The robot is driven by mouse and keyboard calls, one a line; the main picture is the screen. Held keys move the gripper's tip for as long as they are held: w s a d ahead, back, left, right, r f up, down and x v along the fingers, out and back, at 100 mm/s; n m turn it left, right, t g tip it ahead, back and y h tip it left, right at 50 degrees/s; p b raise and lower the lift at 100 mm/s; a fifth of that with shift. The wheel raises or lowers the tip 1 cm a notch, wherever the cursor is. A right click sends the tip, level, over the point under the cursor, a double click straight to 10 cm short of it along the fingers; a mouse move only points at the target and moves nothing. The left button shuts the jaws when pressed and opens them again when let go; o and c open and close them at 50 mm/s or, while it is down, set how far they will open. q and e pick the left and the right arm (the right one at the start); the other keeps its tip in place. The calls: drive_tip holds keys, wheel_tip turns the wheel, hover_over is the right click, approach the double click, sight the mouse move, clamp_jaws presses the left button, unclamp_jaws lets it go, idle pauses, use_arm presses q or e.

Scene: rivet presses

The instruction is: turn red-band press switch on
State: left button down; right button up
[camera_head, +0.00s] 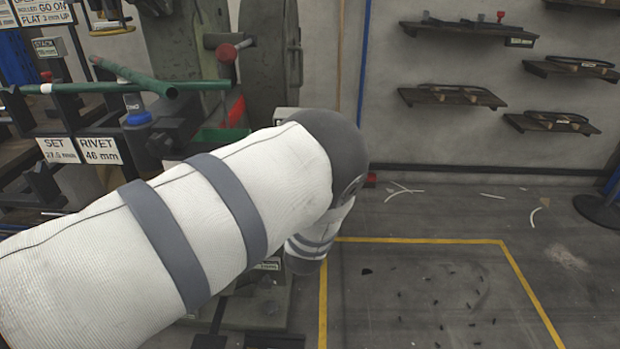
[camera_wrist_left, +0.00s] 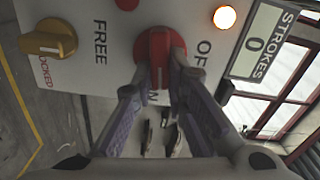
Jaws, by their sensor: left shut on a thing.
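In the left wrist view, a red rotary switch (camera_wrist_left: 155,47) sits on a pale control panel (camera_wrist_left: 100,75). The label OFF is to its right, and a partly covered label, seemingly ON, is below it. My left gripper (camera_wrist_left: 160,75) is shut on the red switch, one finger on each side of its grip. The grip runs roughly up and down in the picture; its exact setting is hard to tell. In the head view, a press with a red band (camera_head: 236,111) stands behind my left arm, which hides the panel and gripper. My right gripper is not in view.
A yellow knob (camera_wrist_left: 48,40) marked FREE and LOCKED is left of the switch. A lit lamp (camera_wrist_left: 225,17) and a STROKES counter (camera_wrist_left: 254,43) reading 0 are to the right. A green bar (camera_head: 125,77) crosses by the press. Open floor (camera_head: 430,290) lies to the right.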

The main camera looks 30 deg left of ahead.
use_arm(q)
drive_tip(key=shift+f+m, duration=0.15)
drive_tip(key=shift+m, duration=0.65)
drive_tip(key=c, duration=1.6)
unclamp_jaws()
drive_tip(key=v, duration=0.7)
drive_tip(key=shift+s+d, duration=0.15)
drive_tip(key=shift+s, duration=0.1)
